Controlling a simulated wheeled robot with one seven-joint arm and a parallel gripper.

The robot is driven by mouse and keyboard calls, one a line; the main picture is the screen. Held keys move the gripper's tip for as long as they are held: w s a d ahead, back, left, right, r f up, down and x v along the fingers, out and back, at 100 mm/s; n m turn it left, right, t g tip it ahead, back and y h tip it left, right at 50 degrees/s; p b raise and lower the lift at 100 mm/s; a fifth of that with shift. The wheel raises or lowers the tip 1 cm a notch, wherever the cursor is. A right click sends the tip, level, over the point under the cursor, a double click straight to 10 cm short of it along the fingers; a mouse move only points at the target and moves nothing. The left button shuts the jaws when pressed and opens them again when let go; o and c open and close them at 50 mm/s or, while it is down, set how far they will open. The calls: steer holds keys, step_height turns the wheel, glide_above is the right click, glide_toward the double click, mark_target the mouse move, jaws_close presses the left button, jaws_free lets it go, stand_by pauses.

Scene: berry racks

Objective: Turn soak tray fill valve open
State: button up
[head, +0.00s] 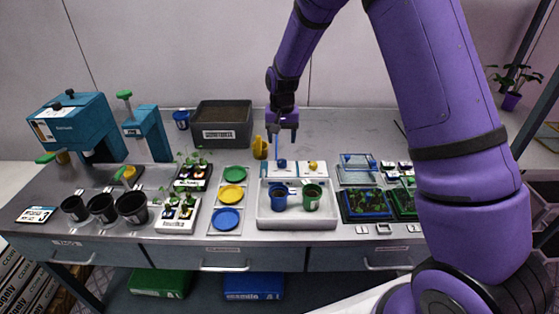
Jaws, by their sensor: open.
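A white tray (263,215) on the front middle of the bench holds a blue cup (279,198) and a green cup (311,196). Behind it is a white panel (297,170) with a blue knob (282,163) and a yellow knob (313,166). A thin blue upright piece (277,146) rises by the blue knob. I cannot tell from labels which part is the fill valve. My gripper (283,137) points down, open, above and slightly behind the blue knob. Its fingers appear apart from the knob, though the exact gap is unclear.
A yellow object (260,147) stands just left of my gripper. A grey bin (223,122) is at the back. Colored dishes (232,193) lie left of the tray, and dark seedling trays (366,205) lie right. The bench behind my gripper is clear.

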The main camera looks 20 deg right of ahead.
mark_target(282, 161)
step_height(282, 161, down, 9)
steer(key=shift+f, duration=0.1)
stand_by(0.3)
steer(key=c, duration=0.9)
